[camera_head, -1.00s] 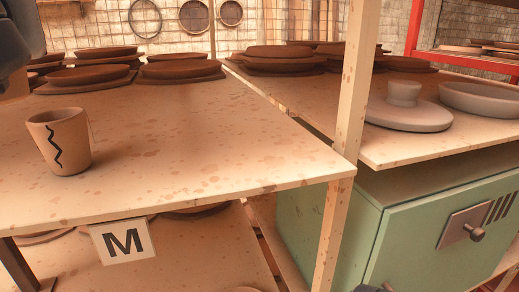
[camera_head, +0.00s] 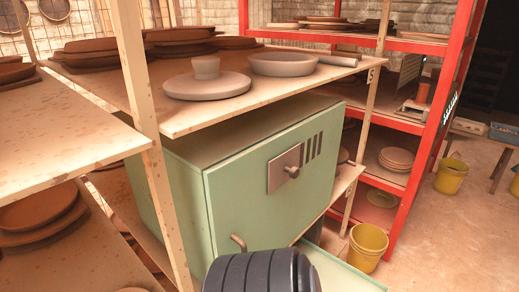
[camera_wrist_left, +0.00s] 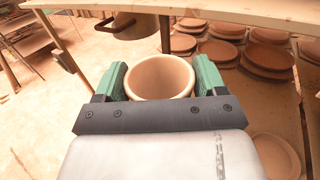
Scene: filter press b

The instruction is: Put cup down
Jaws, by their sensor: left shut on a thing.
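In the left wrist view my left gripper (camera_wrist_left: 159,82) is shut on a tan clay cup (camera_wrist_left: 160,76), with one green finger on each side of it. I look into the cup's open, round mouth, which appears empty. The cup's lower part and base are hidden, and no marking shows on it from here. Neither the held cup nor my left gripper shows in the head view. My right gripper is in neither view.
A green cabinet (camera_head: 235,215) stands below. Stacked plates (camera_wrist_left: 222,50) lie under a board in the wrist view.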

